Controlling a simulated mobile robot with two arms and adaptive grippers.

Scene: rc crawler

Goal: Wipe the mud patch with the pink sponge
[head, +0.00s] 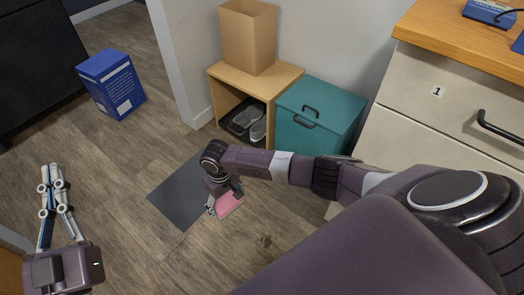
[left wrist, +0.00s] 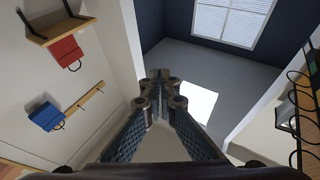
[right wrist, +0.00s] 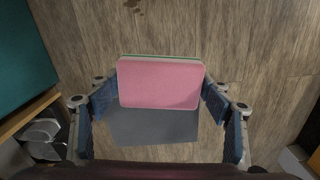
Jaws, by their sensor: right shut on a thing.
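The pink sponge (head: 229,204) is held between the fingers of my right gripper (head: 224,198), over or beside the near-right edge of the dark mat. In the right wrist view the sponge (right wrist: 160,84) fills the gap between both fingers, pink face toward the camera, with a thin greenish edge at its far side. The mud patch (head: 266,241) is a small brown stain on the wood floor, right of and nearer than the sponge. It also shows at the top of the right wrist view (right wrist: 132,4). My left gripper (head: 51,172) is empty, its fingertips together.
The dark grey mat (head: 180,198) lies on the floor. A wooden shoe cubby (head: 288,74) with shoes and a cardboard box (head: 249,38) on top stands behind, beside a teal box (head: 335,108). A drawer cabinet (head: 417,87) is at right. A blue box (head: 111,85) stands at left.

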